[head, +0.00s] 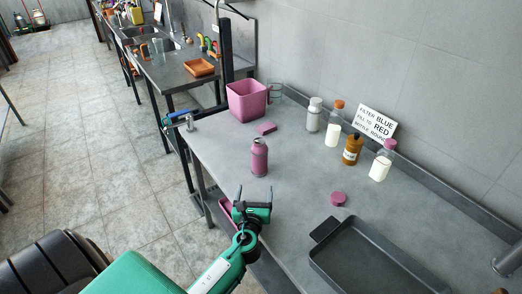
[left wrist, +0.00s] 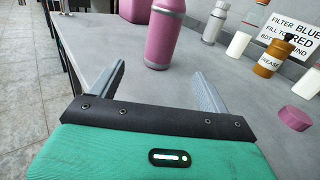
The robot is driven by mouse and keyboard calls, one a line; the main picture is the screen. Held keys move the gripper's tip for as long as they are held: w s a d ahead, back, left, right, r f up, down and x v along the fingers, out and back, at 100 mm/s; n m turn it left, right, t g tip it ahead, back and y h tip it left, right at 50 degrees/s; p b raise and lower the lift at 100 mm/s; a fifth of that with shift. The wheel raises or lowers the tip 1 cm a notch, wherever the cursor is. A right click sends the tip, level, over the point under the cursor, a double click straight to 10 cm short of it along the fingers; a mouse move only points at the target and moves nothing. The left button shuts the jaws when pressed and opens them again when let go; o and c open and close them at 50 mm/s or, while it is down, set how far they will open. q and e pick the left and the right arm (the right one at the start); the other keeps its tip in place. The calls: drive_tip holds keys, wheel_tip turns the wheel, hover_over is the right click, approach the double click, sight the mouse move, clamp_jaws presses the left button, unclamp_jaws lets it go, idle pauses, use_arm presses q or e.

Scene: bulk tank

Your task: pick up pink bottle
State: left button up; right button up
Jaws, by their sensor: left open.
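The pink bottle (head: 259,158) stands upright on the grey counter (head: 295,185), near its left edge. It also shows in the left wrist view (left wrist: 163,35), ahead of the fingers, with its top cut off by the frame. My left gripper (head: 254,195) is open and empty, on the near side of the bottle and apart from it. In the left wrist view its two fingers (left wrist: 158,90) are spread wide, with the bottle beyond the gap between them. My right gripper is not in view.
A pink bin (head: 247,100) and a pink block (head: 266,128) stand behind the bottle. A pink lid (head: 338,199) and a dark tray (head: 330,262) lie to the right.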

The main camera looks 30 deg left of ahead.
sight(259, 166)
use_arm(q)
drive_tip(key=shift+m, duration=0.3)
drive_tip(key=x, duration=0.8)
drive_tip(key=shift+w+r+p, duration=0.15)
drive_tip(key=shift+w+p, duration=0.25)
drive_tip(key=shift+w, duration=0.05)
drive_tip(key=shift+w+a, duration=0.15)
drive_tip(key=shift+w, duration=0.2)
drive_tip(key=shift+w+a+r, duration=0.1)
drive_tip(key=shift+w+a, duration=0.1)
drive_tip(key=shift+w, duration=0.05)
drive_tip(key=x, duration=0.3)
drive_tip(key=shift+w+a, duration=0.2)
drive_tip(key=shift+w, duration=0.05)
drive_tip(key=shift+w+a, duration=0.2)
drive_tip(key=shift+w, duration=0.25)
drive_tip(key=shift+c, duration=0.9)
drive_tip(key=c, duration=0.9)
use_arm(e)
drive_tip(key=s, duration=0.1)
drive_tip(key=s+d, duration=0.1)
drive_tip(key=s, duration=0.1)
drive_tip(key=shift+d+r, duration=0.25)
use_arm(q)
drive_tip(key=shift+r+p, duration=0.1)
drive_tip(key=shift+p, duration=0.2)
